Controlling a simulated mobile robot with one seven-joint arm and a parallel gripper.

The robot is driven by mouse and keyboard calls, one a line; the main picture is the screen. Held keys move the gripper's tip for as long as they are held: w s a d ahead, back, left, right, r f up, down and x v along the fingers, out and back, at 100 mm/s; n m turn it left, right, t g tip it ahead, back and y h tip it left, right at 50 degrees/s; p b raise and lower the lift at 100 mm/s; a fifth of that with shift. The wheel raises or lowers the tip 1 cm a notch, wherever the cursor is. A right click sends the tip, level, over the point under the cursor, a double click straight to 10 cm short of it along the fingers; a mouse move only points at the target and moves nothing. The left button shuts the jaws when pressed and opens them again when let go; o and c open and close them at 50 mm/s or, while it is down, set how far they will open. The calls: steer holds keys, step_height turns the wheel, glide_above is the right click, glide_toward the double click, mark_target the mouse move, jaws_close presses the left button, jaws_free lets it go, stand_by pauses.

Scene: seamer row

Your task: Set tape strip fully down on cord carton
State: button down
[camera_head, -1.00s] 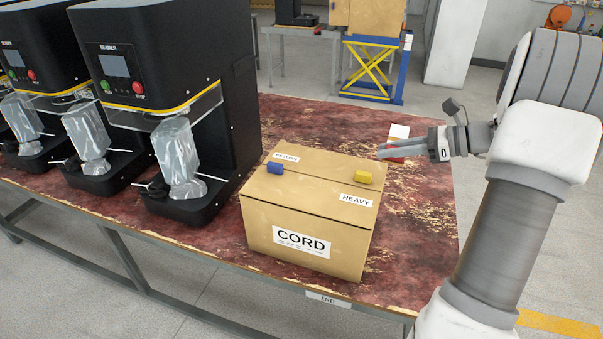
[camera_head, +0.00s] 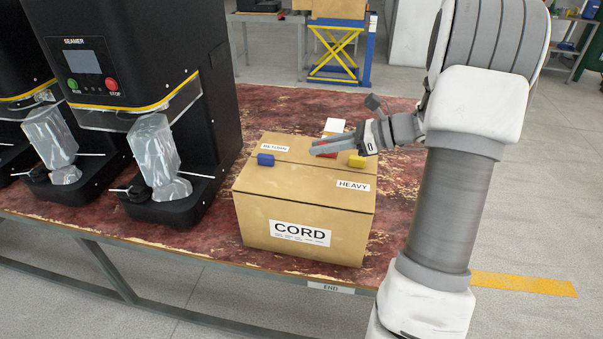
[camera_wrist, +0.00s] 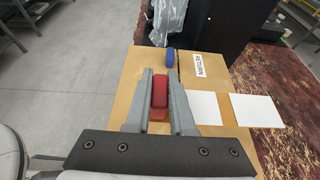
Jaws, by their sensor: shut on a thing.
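The cord carton (camera_head: 300,215) stands closed on the bench, its CORD label facing me. My gripper (camera_head: 318,148) is above the rear of its lid and is shut on a red block (camera_wrist: 160,92), seen between the fingers in the wrist view. White pieces show beside the fingers (camera_wrist: 204,107) and past the carton's rear edge (camera_wrist: 256,110). The white piece also shows behind my gripper in the head view (camera_head: 334,125). White and red appear to be one held tape strip, but the fingers hide the join. I cannot tell whether it touches the lid.
A blue block (camera_head: 266,159) and a yellow block (camera_head: 357,161) sit on the lid. A black seamer (camera_head: 150,70) with a wrapped item stands close left of the carton. The worn red bench top (camera_head: 390,225) is clear right of the carton.

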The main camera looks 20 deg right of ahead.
glide_above(301, 183)
step_height(301, 183, down, 3)
steer(key=shift+f+b, duration=0.55)
steer(key=shift+f, duration=1.45)
steer(key=shift+f, duration=0.15)
steer(key=c, duration=0.8)
jaws_free()
steer(key=shift+s+d+r, duration=0.15)
steer(key=shift+d+r, duration=0.15)
steer(key=p+v, duration=0.1)
steer(key=v, duration=1)
steer(key=shift+s+d, duration=0.1)
steer(key=shift+s, duration=0.05)
